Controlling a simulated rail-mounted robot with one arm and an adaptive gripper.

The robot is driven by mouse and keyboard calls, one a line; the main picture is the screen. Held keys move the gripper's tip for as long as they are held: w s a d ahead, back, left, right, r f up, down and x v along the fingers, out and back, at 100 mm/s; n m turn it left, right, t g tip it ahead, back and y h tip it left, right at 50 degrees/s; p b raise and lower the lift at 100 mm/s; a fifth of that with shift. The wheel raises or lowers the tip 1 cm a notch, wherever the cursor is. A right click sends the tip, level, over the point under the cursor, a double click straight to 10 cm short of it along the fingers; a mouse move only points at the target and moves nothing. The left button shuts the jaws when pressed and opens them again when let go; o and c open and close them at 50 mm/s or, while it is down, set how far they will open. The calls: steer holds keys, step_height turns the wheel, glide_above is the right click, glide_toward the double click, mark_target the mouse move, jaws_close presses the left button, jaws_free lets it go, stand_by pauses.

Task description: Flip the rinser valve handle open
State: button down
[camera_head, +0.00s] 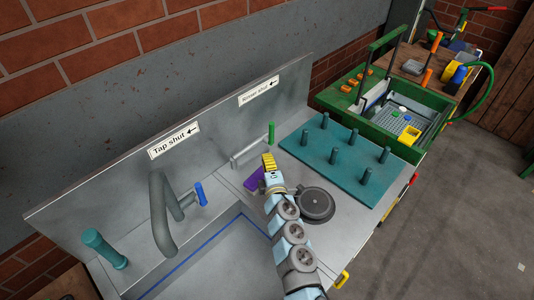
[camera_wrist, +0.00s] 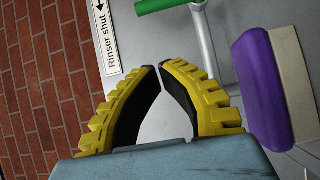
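The rinser valve has a green handle (camera_head: 271,132) standing upright at the right end of a grey pipe (camera_head: 250,150), below the "Rinser shut" sign (camera_head: 259,90). My gripper (camera_head: 268,158), with yellow ribbed fingers, is just in front of and below the handle, apart from it. In the wrist view the fingertips (camera_wrist: 160,67) nearly meet, with nothing held between them. Part of the green handle (camera_wrist: 165,4) shows at the top edge there, beyond the fingertips. The "Rinser shut" sign (camera_wrist: 108,35) is at upper left. The round dark rinser (camera_head: 316,205) lies right of my arm.
A purple block (camera_head: 253,179) sits on the counter beside my gripper; it is close at right in the wrist view (camera_wrist: 262,90). A teal peg board (camera_head: 340,160) stands to the right. A blue-handled tap (camera_head: 200,193) and sink are left.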

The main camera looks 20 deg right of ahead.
mark_target(270, 133)
steer(key=shift+w+r, duration=0.15)
steer(key=shift+w, duration=0.75)
steer(key=w+d+b, duration=0.2)
steer(key=w+d, duration=0.2)
steer(key=w, duration=0.5)
steer(key=shift+w+d+b, duration=0.2)
steer(key=shift+w+b, duration=0.15)
steer(key=shift+r+p, duration=0.1)
steer(key=shift+p, duration=0.35)
